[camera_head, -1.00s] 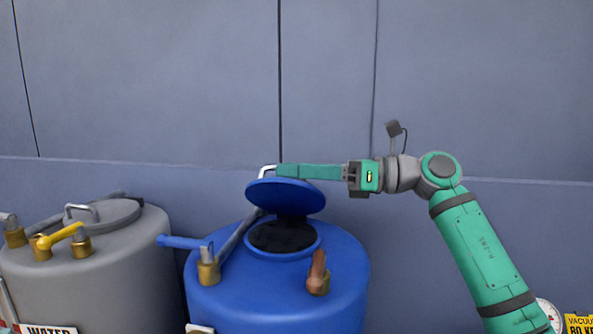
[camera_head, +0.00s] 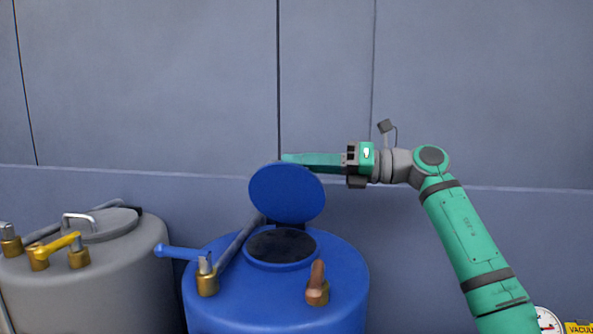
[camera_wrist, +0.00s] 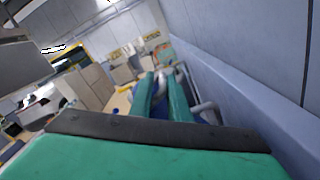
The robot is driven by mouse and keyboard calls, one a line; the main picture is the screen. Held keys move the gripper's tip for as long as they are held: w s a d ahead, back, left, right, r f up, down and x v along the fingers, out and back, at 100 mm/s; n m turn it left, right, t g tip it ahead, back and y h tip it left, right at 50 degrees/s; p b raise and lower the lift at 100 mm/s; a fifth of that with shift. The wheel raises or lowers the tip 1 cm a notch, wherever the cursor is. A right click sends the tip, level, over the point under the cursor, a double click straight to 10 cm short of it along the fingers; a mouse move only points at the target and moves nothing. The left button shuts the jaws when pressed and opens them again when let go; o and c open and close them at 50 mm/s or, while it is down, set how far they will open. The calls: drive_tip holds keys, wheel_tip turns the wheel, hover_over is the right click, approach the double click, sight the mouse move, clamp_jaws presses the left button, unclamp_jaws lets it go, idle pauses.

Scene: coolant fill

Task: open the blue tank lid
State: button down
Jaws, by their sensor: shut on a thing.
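The blue tank (camera_head: 275,310) stands in the middle of the head view, with its round dark opening (camera_head: 281,245) uncovered. Its blue lid (camera_head: 287,194) is tilted up steeply on the hinge at the back of the opening, its flat face towards the camera. My gripper (camera_head: 288,158) reaches in from the right at the lid's top edge. Its fingers (camera_wrist: 163,98) are close together in the wrist view, shut on the lid handle, which the lid hides in the head view. A pale bar-like piece (camera_wrist: 207,112) shows beside the fingers in the wrist view.
A grey tank (camera_head: 90,270) with a closed lid and yellow valve handle stands at left. Brass fittings (camera_head: 207,278) and a blue lever (camera_head: 178,253) stick up from the blue tank. The grey wall (camera_head: 200,90) is close behind. A gauge (camera_head: 548,320) is at lower right.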

drive_tip(key=shift+w+d+f+m, duration=0.15)
drive_tip(key=shift+w+f+m, duration=0.05)
drive_tip(key=shift+w+m, duration=0.4)
drive_tip(key=shift+w+d+f+m, duration=0.1)
drive_tip(key=shift+w+f+m, duration=0.1)
drive_tip(key=shift+w+m, duration=0.35)
drive_tip(key=shift+w, duration=0.15)
drive_tip(key=c, duration=1.8)
unclamp_jaws()
drive_tip(key=shift+c, duration=0.2)
drive_tip(key=shift+r, duration=0.25)
drive_tip(key=shift+d, duration=0.15)
drive_tip(key=v, duration=1)
drive_tip(key=shift+d, duration=0.3)
